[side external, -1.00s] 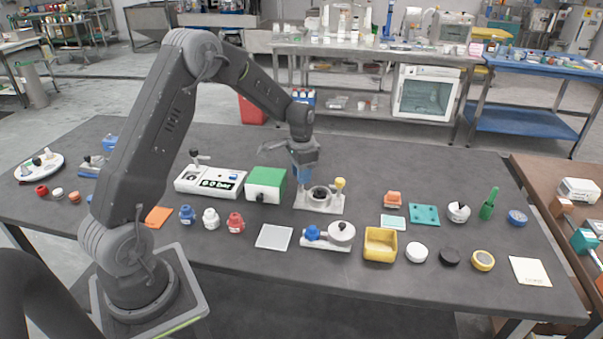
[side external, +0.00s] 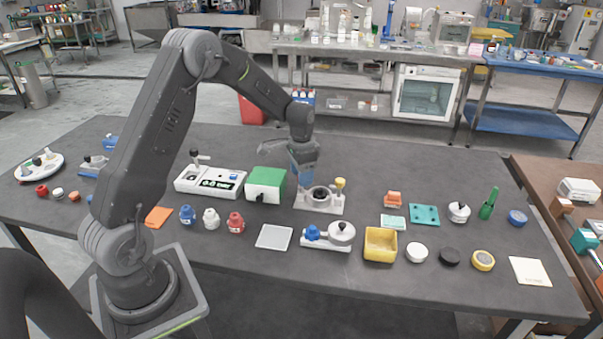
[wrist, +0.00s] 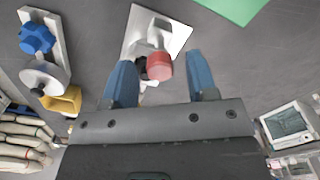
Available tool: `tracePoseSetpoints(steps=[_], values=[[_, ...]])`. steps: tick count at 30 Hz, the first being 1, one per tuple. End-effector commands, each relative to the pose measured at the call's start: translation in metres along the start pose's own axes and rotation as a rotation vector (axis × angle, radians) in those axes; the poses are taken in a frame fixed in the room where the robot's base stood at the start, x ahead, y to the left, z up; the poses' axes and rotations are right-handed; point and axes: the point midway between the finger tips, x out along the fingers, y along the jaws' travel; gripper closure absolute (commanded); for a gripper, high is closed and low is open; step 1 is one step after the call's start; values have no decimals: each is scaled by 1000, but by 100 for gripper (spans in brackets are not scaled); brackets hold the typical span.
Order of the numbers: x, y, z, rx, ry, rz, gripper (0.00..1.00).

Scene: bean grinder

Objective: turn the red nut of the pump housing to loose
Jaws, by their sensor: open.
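The red nut (wrist: 159,66) shows in the wrist view as a short red cylinder on a grey-white housing (wrist: 154,38) with a pale base plate. My gripper (wrist: 160,70) is open, with one blue finger on each side of the nut and a visible gap at both sides. In the side external view my gripper (side external: 303,176) points down over the pale base (side external: 330,207), which carries a dark ring and a yellow knob (side external: 340,183). The red nut cannot be made out there. The wrist view does not make clear whether the fingertips are at the nut's height.
A green-topped box (side external: 267,182) stands close on the left. A white plate with a blue knob and round lid (side external: 341,232) lies in front, with a yellow bin (side external: 380,244) beside it. The table behind my gripper is mostly clear.

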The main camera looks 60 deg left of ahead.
Motion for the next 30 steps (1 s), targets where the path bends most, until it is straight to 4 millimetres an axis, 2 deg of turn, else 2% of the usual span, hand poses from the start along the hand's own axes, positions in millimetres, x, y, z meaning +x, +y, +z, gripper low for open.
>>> tracePoseSetpoints(steps=[5,8,21,25,30], values=[[-3,0,0,-1,1,-1,47],[-14,-1,-1,-1,4,-3,47],[-106,0,-1,0,4,-3,47],[-125,0,0,0,3,-2,47],[-137,0,0,0,1,-1,47]])
